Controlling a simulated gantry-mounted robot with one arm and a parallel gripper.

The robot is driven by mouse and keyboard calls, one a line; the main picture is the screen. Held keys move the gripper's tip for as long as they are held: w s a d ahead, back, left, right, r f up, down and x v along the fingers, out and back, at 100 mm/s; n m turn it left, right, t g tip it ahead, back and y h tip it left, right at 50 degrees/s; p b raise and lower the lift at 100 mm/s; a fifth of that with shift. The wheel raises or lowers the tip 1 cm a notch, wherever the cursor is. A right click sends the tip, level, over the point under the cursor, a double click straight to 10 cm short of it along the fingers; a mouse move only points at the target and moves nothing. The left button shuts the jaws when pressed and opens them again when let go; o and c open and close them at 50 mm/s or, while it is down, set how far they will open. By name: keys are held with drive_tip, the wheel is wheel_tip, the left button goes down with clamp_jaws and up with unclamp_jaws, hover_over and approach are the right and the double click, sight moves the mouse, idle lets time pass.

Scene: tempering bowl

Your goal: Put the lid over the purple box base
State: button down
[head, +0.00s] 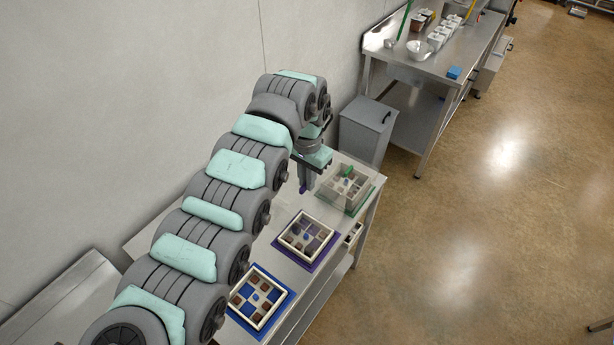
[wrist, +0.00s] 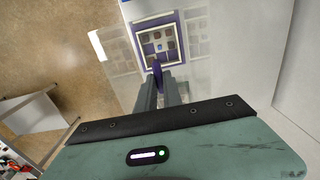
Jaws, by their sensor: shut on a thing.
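The purple box base (head: 285,242) sits in the middle of the steel table, a cream-walled square box with brown pieces in compartments on a purple mat. It also shows ahead of my fingers in the wrist view (wrist: 141,50). My gripper (head: 304,187) is shut on the purple knob of the lid (wrist: 157,70), held above the table, behind and left of the green box in the head view. The lid's clear body is faint, and its edges are hard to make out. The lid is apart from the base as far as I can tell.
A similar box on a blue mat (head: 287,300) stands at the near end of the table. A box on a green mat (head: 367,200), with a green knob and clear cover, stands at the far end. A wall runs along the left; a grey bin (head: 365,130) stands beyond.

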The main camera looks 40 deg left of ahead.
drive_tip(key=shift+f+b, duration=1.35)
drive_tip(key=shift+f, duration=4.15)
drive_tip(key=shift+f+p, duration=0.1)
drive_tip(key=shift+p, duration=0.25)
drive_tip(key=c, duration=1.4)
unclamp_jaws()
drive_tip(key=shift+c, duration=0.3)
drive_tip(key=c, duration=0.3)
